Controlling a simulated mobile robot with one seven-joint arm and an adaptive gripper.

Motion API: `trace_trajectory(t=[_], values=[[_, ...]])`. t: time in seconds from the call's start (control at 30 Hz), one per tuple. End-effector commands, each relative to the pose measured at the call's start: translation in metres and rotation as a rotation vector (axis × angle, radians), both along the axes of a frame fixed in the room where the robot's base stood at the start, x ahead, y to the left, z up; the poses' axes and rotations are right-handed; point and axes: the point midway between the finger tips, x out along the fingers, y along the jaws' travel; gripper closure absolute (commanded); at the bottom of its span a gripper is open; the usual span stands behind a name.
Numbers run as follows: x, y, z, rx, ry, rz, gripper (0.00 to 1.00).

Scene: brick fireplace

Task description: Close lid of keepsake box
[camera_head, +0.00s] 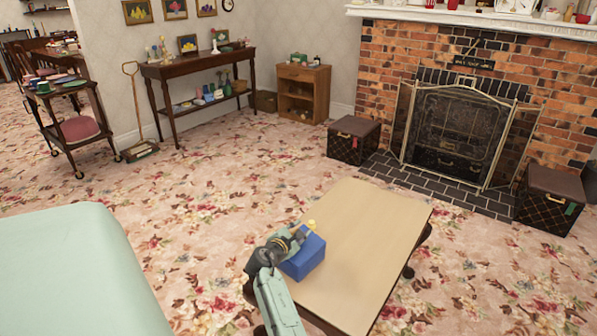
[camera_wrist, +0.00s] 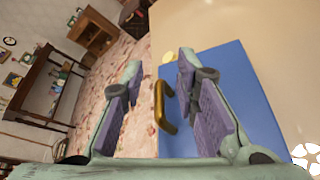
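The keepsake box appears as a blue box (camera_head: 308,262) on the left edge of a low light-wood table (camera_head: 365,240). In the wrist view its blue surface (camera_wrist: 243,105) fills the middle right, with a gold handle (camera_wrist: 160,107) at its left edge. My gripper (camera_head: 298,234) is at the box's upper part. In the wrist view my gripper (camera_wrist: 160,85) is open, its two purple-padded fingers apart with the handle showing between them. I cannot tell whether it touches the handle. The lid's angle is unclear.
A mint-green padded surface (camera_head: 75,270) lies at the lower left. Two dark trunks (camera_head: 353,140) (camera_head: 550,199) flank the fireplace (camera_head: 455,130). The table's right part is bare, and open floral carpet surrounds it.

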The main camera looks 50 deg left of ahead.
Motion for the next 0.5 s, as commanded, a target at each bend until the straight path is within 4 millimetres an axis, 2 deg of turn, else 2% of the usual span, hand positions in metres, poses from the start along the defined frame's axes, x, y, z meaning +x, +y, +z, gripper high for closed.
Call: trace_trajectory(t=[0.27, 0.37, 0.5], values=[[-0.001, 0.0, 0.003, 0.003, -0.003, 0.001, 0.72], [-0.009, -0.003, 0.005, 0.003, -0.004, 0.002, 0.72], [-0.028, -0.012, 0.011, 0.005, -0.002, 0.001, 0.72]])
